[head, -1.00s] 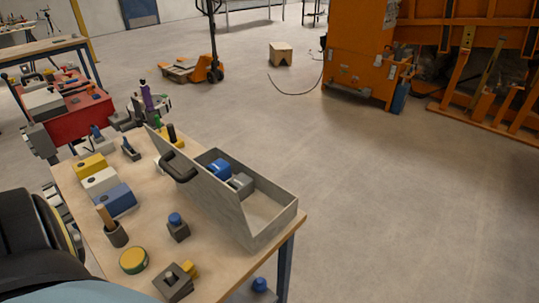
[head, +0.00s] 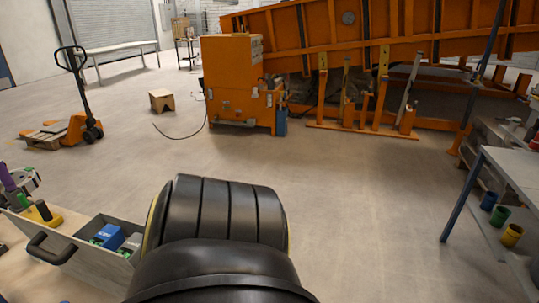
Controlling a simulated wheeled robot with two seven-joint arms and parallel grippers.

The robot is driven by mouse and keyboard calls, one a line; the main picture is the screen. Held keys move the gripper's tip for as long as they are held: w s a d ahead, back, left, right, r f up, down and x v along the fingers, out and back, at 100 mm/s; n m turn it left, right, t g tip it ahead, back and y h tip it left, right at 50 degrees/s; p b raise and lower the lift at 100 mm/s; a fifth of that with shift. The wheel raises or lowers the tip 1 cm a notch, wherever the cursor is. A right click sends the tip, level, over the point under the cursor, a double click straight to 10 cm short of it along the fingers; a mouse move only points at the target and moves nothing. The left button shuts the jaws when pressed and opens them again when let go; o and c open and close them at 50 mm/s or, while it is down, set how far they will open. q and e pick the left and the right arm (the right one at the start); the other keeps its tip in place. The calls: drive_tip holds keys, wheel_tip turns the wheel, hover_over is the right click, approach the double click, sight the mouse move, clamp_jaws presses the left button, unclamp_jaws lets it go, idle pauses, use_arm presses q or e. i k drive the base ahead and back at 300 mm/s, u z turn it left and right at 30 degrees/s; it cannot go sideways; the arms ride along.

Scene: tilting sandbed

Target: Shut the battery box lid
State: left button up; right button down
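The battery box (head: 118,222) is at the lower left of the head view, partly hidden behind a black link of my arm. Its grey lid (head: 92,262) stands raised along the near side, with a dark loop handle (head: 50,248) on its face. The box is open. A blue block (head: 109,235) and a grey-topped block (head: 130,246) show inside. Neither of my grippers is in view. The large black arm link fills the bottom middle and hides the right end of the box.
A yellow block with a dark knob (head: 42,214) is left of the lid. A workbench (head: 515,170) stands at the right, with several coloured cups below. An orange machine (head: 240,85) and a pallet truck (head: 80,125) stand farther back. The middle floor is clear.

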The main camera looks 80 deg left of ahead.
sight(55, 248)
drive_tip(key=u, duration=2.15)
